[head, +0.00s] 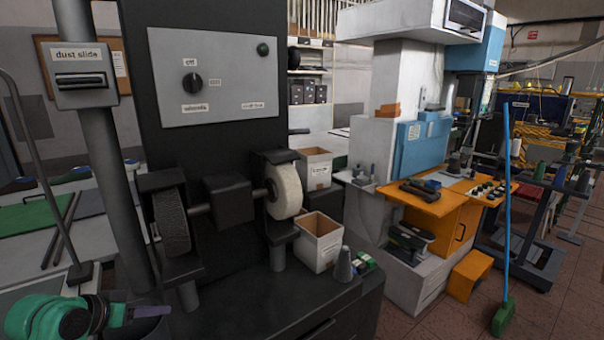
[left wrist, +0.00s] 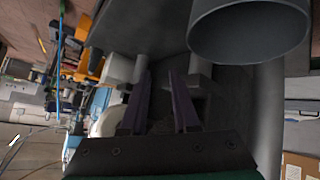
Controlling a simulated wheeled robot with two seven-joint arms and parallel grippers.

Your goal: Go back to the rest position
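My left gripper (head: 158,312) is at the lower left of the head view, beside the foot of the grey dust pipe (head: 112,190) and in front of the grinding machine (head: 225,200). Its green wrist comes in from the left edge. In the left wrist view the two purple fingers of my left gripper (left wrist: 159,85) stand apart with nothing between them. My right gripper shows in neither view.
The machine carries a dark wheel (head: 172,222) and a pale wheel (head: 285,191). A white open box (head: 318,245) and a grey cone (head: 343,265) stand on its right. The wide pipe mouth (left wrist: 250,30) is close to my left gripper. A blue-handled broom (head: 506,200) stands right.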

